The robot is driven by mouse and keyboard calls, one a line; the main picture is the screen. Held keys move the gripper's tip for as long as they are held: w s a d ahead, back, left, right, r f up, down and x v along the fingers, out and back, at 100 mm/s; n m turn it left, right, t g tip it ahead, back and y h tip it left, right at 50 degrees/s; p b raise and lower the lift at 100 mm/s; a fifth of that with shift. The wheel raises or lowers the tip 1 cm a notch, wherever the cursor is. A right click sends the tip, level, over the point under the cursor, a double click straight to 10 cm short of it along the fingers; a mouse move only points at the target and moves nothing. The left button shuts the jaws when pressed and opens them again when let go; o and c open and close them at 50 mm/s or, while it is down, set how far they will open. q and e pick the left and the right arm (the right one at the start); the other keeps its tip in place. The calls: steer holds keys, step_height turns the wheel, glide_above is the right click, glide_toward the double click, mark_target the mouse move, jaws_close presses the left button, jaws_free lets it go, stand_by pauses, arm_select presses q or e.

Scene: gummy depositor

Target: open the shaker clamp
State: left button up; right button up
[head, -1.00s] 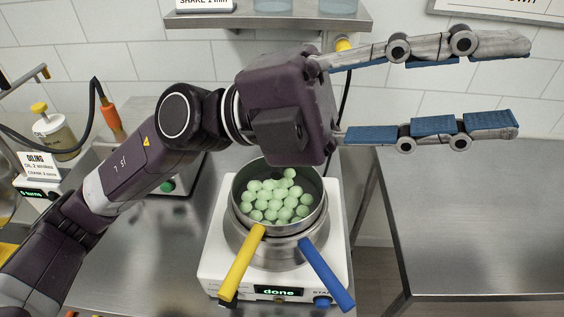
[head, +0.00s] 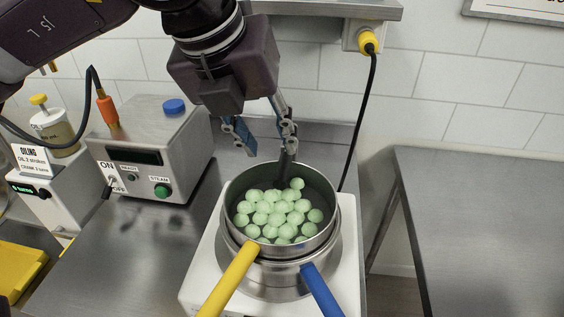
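The shaker's white base (head: 346,262) stands on the steel counter and carries a steel pan (head: 232,190) full of pale green balls. A dark upright piece (head: 287,170) at the pan's back rim may be the clamp; I cannot tell its state. My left gripper (head: 268,150) points down just behind and above the pan's back rim. Its fingers are apart, with nothing seen between them. The right fingertip overlaps the top of the dark piece; I cannot tell whether they touch. My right gripper is out of view.
A yellow handle (head: 230,282) and a blue handle (head: 322,292) reach forward from the pans. A steel box (head: 150,150) with a green knob stands left. A black cable (head: 360,125) hangs behind from a yellow plug. A bare steel table (head: 490,220) is at right.

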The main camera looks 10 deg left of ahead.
mark_target(281, 166)
arm_select(q)
steer(key=p+x, duration=0.1)
steer(key=x, duration=0.6)
steer(key=shift+d, duration=0.1)
steer(key=shift+c, duration=0.7)
jaws_close()
